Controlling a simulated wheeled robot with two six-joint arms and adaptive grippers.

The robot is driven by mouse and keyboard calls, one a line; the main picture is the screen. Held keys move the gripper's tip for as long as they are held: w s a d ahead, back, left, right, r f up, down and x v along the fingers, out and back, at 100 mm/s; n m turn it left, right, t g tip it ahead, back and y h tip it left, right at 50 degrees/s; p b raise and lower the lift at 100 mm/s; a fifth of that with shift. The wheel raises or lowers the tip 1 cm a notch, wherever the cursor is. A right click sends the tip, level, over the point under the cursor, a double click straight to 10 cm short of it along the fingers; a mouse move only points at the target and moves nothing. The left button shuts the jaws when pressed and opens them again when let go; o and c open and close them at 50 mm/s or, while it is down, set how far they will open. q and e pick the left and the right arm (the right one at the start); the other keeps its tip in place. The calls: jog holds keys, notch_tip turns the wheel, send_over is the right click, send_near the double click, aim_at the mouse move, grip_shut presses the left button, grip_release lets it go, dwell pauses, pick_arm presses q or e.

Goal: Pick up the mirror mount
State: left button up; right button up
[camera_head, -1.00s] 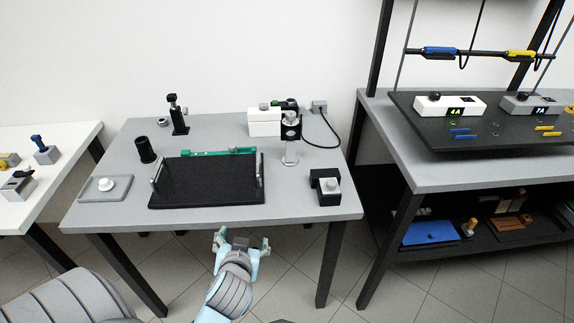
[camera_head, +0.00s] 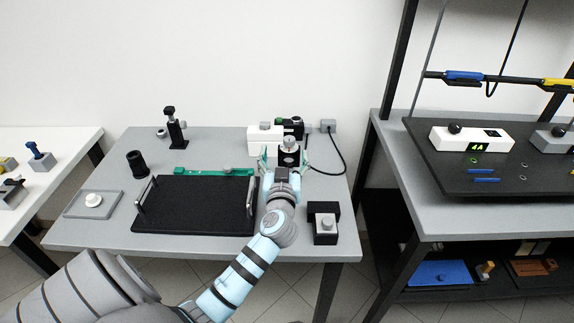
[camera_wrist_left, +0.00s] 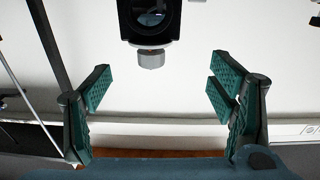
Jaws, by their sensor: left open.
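The mirror mount (camera_head: 289,157) is a black square plate with a round glass face and a silver knob on top. It stands upright near the back right of the grey table. It also shows in the left wrist view (camera_wrist_left: 128,22) at the top centre, with its silver knob (camera_wrist_left: 150,59) hanging down in the picture. My left gripper (camera_head: 284,161) is open and empty in front of the mount, its fingers to either side of it in the head view. In the left wrist view the open fingers (camera_wrist_left: 160,84) are apart from the mount. The arm hides the mount's lower part.
A black breadboard (camera_head: 195,208) with upright handles lies left of my arm, a green strip (camera_head: 205,171) behind it. A black block with a grey knob (camera_head: 325,227) stands to the right.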

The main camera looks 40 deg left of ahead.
aim_at(289, 149)
pick_arm(q)
jog(key=w, duration=0.2)
jog(key=w+a+f, duration=0.1)
jog(key=w, duration=0.1)
jog(key=w+a, duration=0.1)
jog(key=w, duration=0.1)
jog(key=shift+a+f, duration=0.15)
jog(key=shift+a, duration=0.1)
jog(key=shift+w+a, duration=0.2)
jog(key=shift+s, duration=0.3)
jog(key=shift+r, duration=0.2)
jog(key=c, duration=0.6)
grip_shut()
pick_arm(e)
jog(key=shift+w+r, duration=0.1)
jog(key=shift+w, duration=1)
